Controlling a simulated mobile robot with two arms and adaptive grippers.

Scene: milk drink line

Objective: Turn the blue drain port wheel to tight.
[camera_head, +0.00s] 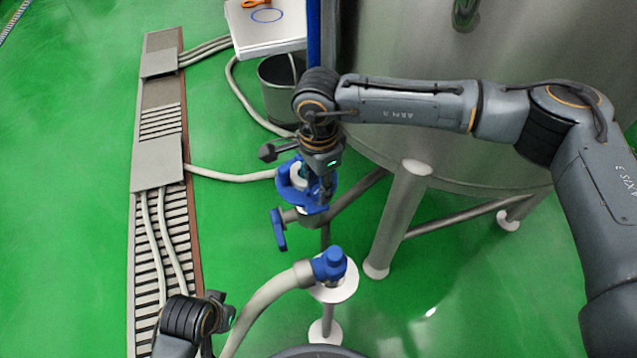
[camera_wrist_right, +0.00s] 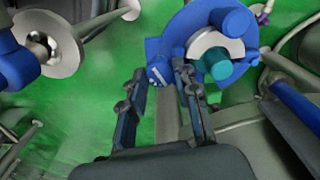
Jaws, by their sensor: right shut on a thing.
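The blue drain port wheel (camera_head: 289,187) is on the piping below the steel tank, around a pale round centre. It also shows in the right wrist view (camera_wrist_right: 178,38), with a teal part near its centre. My right gripper (camera_head: 318,186) reaches down onto the wheel from above. In the right wrist view its two fingers (camera_wrist_right: 160,76) stand either side of a blue part at the wheel's edge, shut on it. The fingertips are partly hidden in the head view. My left gripper (camera_head: 222,308) is low at the left, apart from the wheel; its jaws are too small to read.
A blue lever (camera_head: 278,230) hangs just below the wheel. A hose with a blue end fitting (camera_head: 330,264) stands on a white-flanged post nearby. The steel tank (camera_head: 450,130) and its legs fill the right. A floor drain grate (camera_head: 158,150) and open green floor lie left.

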